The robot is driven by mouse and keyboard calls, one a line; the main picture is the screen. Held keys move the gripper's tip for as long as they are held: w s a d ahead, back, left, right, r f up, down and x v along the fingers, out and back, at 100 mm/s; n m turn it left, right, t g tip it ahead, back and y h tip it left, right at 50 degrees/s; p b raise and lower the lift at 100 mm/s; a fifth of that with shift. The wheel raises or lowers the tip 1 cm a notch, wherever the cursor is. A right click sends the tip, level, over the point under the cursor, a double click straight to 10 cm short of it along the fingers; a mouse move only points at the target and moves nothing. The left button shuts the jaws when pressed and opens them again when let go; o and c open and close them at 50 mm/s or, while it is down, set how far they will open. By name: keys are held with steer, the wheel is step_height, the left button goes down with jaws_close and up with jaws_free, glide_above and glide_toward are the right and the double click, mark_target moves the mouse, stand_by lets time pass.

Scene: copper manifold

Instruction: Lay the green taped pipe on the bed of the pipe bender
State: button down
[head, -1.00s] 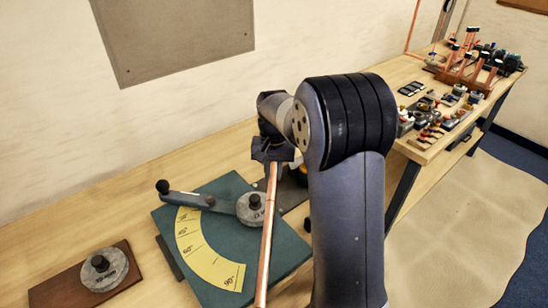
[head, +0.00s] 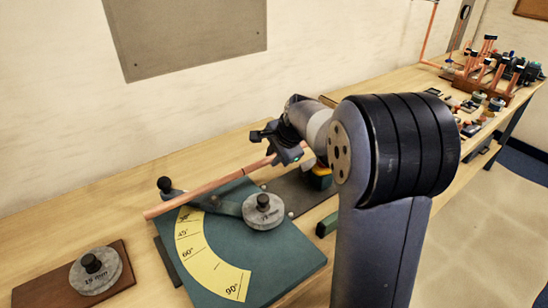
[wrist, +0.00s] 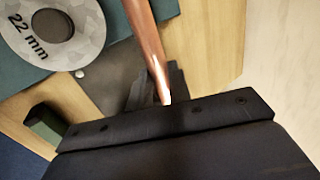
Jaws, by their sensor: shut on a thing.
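My gripper (head: 283,150) is shut on one end of a copper pipe (head: 215,185). The pipe runs down and left from the jaws, over the back edge of the pipe bender. It looks held above the bender, though the exact height is unclear. No green tape shows on its visible part. The bender has a teal board (head: 285,255), a yellow angle scale (head: 205,255), a grey round former (head: 264,212) and a lever with a black knob. In the wrist view the pipe (wrist: 148,40) reaches the jaws, with the former marked 22 mm (wrist: 50,35) to its left.
A loose grey former (head: 95,270) sits on a brown board at the lower left. A small green block (head: 326,225) lies right of the bender. Fittings and upright copper pipes (head: 490,65) crowd the bench's far right. Bare bench lies behind the bender.

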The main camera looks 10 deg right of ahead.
steer(key=shift+f+b, duration=3.45)
steer(key=shift+f, duration=1.15)
steer(key=shift+w+d, duration=0.3)
steer(key=shift+d, duration=0.4)
steer(key=c, duration=0.9)
jaws_free()
step_height(320, 180, up, 7)
steer(key=p, duration=0.6)
steer(key=shift+f, duration=0.1)
